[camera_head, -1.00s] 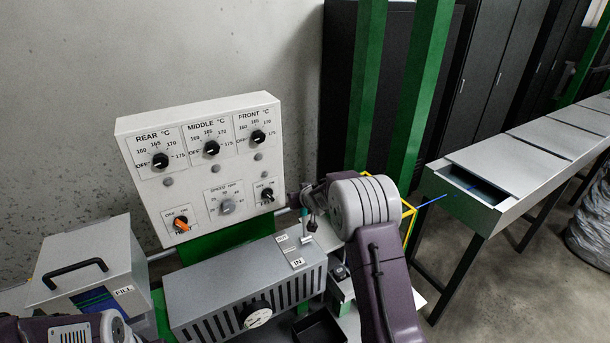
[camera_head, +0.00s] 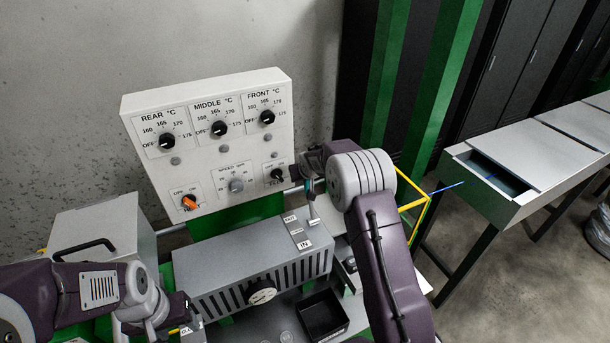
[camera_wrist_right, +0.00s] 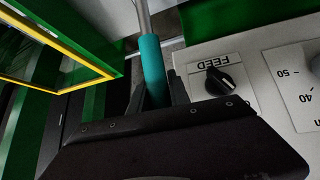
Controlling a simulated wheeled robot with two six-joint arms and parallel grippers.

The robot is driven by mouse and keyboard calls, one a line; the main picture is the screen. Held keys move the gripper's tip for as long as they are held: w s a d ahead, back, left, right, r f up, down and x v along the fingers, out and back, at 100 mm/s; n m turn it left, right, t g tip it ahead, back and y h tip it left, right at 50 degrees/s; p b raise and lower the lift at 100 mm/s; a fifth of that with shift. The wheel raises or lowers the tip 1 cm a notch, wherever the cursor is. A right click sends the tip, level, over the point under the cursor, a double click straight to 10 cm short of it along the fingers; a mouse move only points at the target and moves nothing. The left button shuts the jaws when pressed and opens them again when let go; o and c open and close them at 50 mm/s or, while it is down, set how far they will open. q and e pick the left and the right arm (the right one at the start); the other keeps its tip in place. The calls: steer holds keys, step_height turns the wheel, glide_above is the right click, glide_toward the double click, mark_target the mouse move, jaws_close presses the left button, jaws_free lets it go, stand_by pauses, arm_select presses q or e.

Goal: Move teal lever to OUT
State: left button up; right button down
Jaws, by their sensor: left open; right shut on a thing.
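The teal lever (camera_wrist_right: 152,68) has a teal grip on a bare metal rod, best seen in the right wrist view. My right gripper (camera_wrist_right: 157,92) is shut on its teal grip, one finger on each side. In the head view the right gripper (camera_head: 309,182) is small beside the lever, above the grey slotted box (camera_head: 225,280). The plate (camera_head: 297,232) on that box reads IN at its near end; the label at its far end is too small to read surely. My left gripper (camera_head: 187,326) is open at the bottom left, partly cut off by the frame edge.
A white control panel (camera_head: 205,140) with knobs stands behind the box. A black tray (camera_head: 324,314) lies in front of it. A yellow frame (camera_head: 424,206) and a trough with a blue cable (camera_head: 447,187) are on the right. A handled container (camera_head: 98,220) stands left.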

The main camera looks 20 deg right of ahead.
steer(key=c, duration=1.3)
jaws_free()
steer(key=shift+c, duration=0.2)
steer(key=shift+o, duration=0.5)
steer(key=shift+w+f, duration=0.1)
steer(key=shift+w, duration=0.05)
steer(key=b+v, duration=0.2)
steer(key=v, duration=0.7)
